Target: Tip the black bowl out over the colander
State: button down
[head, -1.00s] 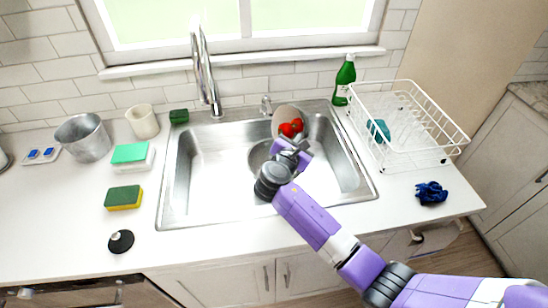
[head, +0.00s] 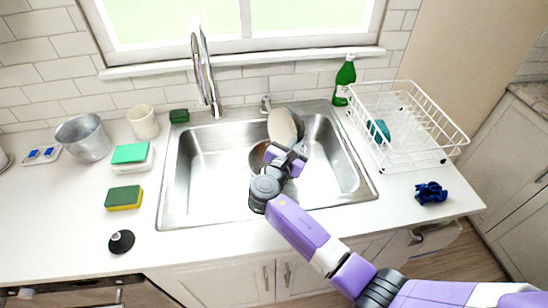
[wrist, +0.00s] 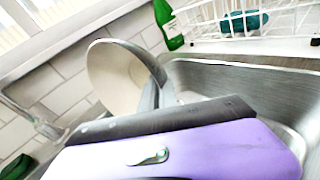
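The black bowl (head: 282,126) is tipped steeply on its side above the back right of the sink. Its pale inside faces the camera and looks empty. In the wrist view the bowl (wrist: 113,80) shows its cream inside and dark outer edge. My gripper (head: 288,155) is shut on the bowl's rim; its fingers (wrist: 158,95) meet the rim in the wrist view. A round metal vessel, apparently the colander (head: 257,155), sits in the sink below, mostly hidden behind my gripper. The red tomatoes are not in view.
The steel sink (head: 205,185) has a tall faucet (head: 205,75) at its back. A white dish rack (head: 405,150) and green bottle (head: 345,80) stand right. Sponges (head: 124,198), a metal bucket (head: 83,138) and a cup (head: 143,121) stand left.

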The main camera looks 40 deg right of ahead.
jog(key=shift+r, duration=0.2)
jog(key=shift+d+f+b, duration=0.2)
jog(key=shift+d+b, duration=0.15)
jog(key=shift+b, duration=0.55)
jog(key=y+p, duration=0.1)
jog(key=d+m+y+p, duration=0.1)
jog(key=shift+s+d+f+g+y, duration=0.1)
jog(key=shift+d+f+g+y, duration=0.2)
jog(key=shift+f, duration=0.05)
jog(key=shift+d+m+p, duration=0.1)
jog(key=shift+m+p, duration=0.2)
jog(key=shift+p, duration=0.65)
